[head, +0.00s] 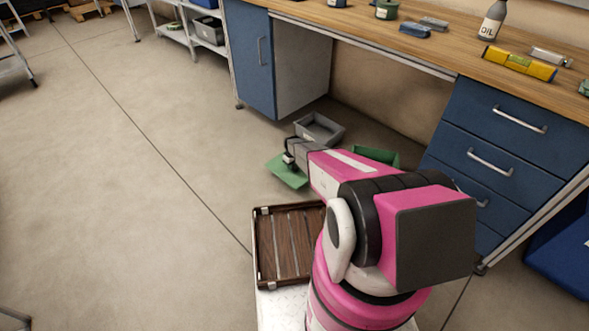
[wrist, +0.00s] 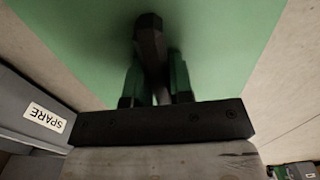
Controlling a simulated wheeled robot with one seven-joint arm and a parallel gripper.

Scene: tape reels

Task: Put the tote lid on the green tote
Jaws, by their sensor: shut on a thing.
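The tote lid (head: 286,174) is a flat green panel at the end of my arm in the head view. It fills much of the wrist view (wrist: 235,45). My gripper (head: 290,158) is shut on the lid's dark handle, and its fingers (wrist: 156,85) show on both sides of that handle in the wrist view. The green tote (head: 384,155) stands on the floor under the bench, to the right of my gripper. My arm hides most of it, so its inside cannot be seen.
A grey tote (head: 322,131) stands on the floor just behind the lid; a grey box marked SPARE (wrist: 22,105) is close at left in the wrist view. The bench's blue cabinet (head: 250,55) and drawers (head: 510,150) flank the opening. A brown slatted tray (head: 258,245) is nearer me. The left floor is clear.

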